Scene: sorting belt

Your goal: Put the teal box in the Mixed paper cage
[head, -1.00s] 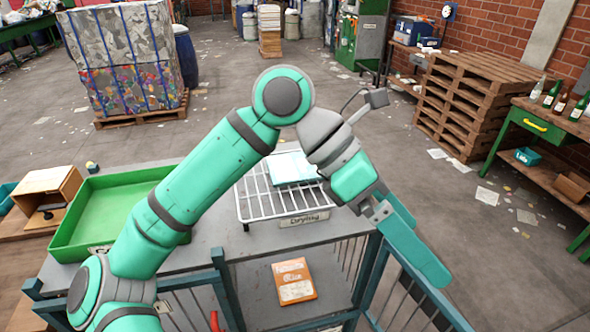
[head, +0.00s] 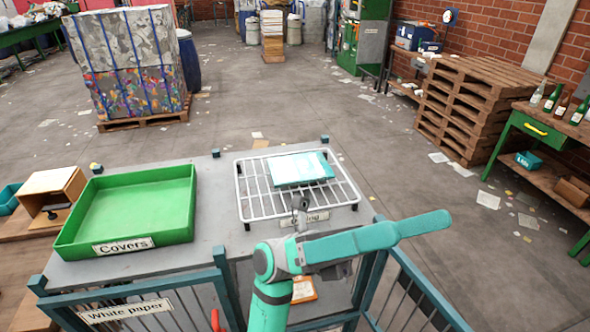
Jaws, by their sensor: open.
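A flat, light teal box (head: 303,168) lies on the white wire rack on the grey table. My gripper (head: 335,262) is at the near side of the table, in front of the rack and apart from the box. It is open, with nothing seen in it; its fingertips are mostly hidden by the teal hand and arm. A cage at the front left bears a "White paper" sign (head: 125,311). No sign reading Mixed paper can be read; blue-green cage rails (head: 425,290) run at the lower right.
A green tray labelled Covers (head: 185,215) stands left of the white rack (head: 247,212). An orange item (head: 303,291) lies low behind my arm. Stacked pallets (head: 465,105) and a workbench with bottles stand at right.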

